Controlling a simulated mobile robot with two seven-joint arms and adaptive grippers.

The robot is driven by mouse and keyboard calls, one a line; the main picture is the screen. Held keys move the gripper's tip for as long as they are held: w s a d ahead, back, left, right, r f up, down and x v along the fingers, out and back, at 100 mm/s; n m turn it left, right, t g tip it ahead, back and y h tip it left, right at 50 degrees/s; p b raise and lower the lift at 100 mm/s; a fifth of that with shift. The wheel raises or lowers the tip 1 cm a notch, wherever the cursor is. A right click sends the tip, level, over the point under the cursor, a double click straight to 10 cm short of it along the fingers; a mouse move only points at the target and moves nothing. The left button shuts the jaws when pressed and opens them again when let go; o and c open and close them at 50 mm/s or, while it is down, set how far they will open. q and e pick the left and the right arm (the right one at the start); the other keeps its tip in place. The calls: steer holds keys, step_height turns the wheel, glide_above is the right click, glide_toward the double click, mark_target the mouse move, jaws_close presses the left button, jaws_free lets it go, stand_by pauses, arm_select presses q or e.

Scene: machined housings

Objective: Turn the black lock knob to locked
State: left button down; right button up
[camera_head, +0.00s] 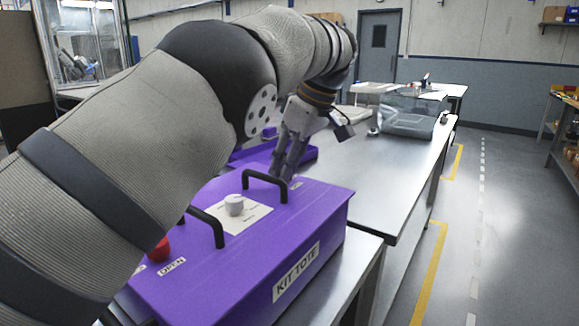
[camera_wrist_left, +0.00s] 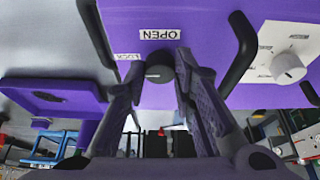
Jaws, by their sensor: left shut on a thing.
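The purple kit tote (camera_head: 260,262) stands on a metal bench in the head view. The knob is hidden in the head view. My right gripper is not in view.
Two black handles (camera_head: 268,183) stand up from the tote, with a white knob (camera_head: 234,204) on a white plate between them. A red button (camera_head: 159,248) is at the near end. A purple tray (camera_wrist_left: 55,96) lies beyond the tote. A clear bin (camera_head: 407,116) stands farther back.

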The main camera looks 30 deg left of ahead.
arm_select(q)
steer(key=shift+f, duration=0.15)
steer(key=c, duration=1.3)
jaws_free()
steer(key=shift+c, duration=0.2)
steer(key=shift+r, duration=0.2)
steer(key=d, duration=0.4)
steer(key=s+d, duration=0.1)
steer(key=d, duration=0.7)
steer(key=shift+s+d+r, duration=0.2)
steer(key=shift+s+r, duration=0.1)
steer(key=shift+r, duration=0.1)
steer(key=shift+f, duration=0.1)
